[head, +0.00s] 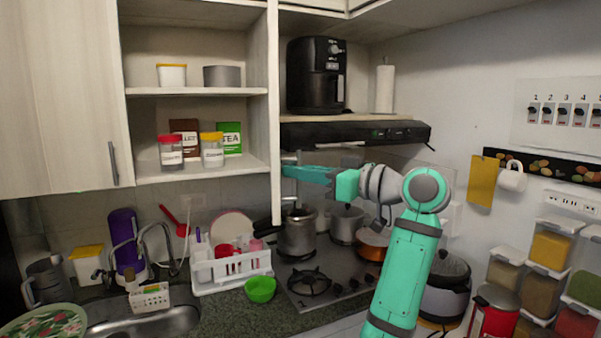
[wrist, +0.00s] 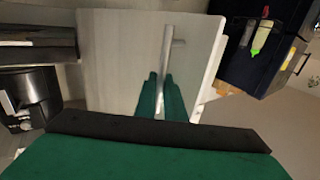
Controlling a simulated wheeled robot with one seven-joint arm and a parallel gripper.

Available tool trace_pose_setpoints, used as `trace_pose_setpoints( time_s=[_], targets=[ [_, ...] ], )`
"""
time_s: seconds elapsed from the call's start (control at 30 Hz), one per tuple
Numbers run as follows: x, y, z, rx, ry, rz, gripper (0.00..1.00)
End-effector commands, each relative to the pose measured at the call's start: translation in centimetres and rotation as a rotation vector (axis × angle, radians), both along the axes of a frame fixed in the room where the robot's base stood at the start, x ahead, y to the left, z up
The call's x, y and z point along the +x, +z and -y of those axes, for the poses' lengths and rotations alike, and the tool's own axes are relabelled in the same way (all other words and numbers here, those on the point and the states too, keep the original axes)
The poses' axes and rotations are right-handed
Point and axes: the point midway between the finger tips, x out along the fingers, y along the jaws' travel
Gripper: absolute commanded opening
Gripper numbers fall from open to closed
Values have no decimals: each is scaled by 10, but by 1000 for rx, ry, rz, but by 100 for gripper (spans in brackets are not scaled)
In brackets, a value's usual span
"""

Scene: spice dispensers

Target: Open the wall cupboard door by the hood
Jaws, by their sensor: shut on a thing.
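The wall cupboard door (head: 275,120) by the hood stands swung out, seen nearly edge-on in the head view, with the shelves (head: 190,92) beside it exposed. Its pale face (wrist: 120,60) fills the middle of the wrist view. The metal bar handle (wrist: 167,50) stands upright there, its lower part between my fingers. My gripper (head: 285,168) reaches in from the right at the door's outer side and is shut on the handle. In the wrist view the green fingertips (wrist: 160,76) are close together around the bar.
The black hood (head: 355,134) and an air fryer (head: 316,75) are just right of the door. Jars (head: 212,150) and boxes stand on the open shelves. Another cupboard door (head: 50,90) on the left is closed. Pots (head: 297,232) and a dish rack (head: 230,268) lie below.

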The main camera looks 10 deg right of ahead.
Motion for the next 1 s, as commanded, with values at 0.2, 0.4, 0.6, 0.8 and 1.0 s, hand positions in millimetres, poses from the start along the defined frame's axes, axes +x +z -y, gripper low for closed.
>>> trace_pose_setpoints(
  time_s=[0.2,0.4,0.6,0.8,1.0],
  targets=[
    [4,2,-2,4,29,2,0],
    [3,2,-2,4,33,3,0],
    [3,2,-2,3,33,4,16],
    [3,1,-1,2,33,3,17],
    [-1,1,4,2,32,2,17]
  ],
)
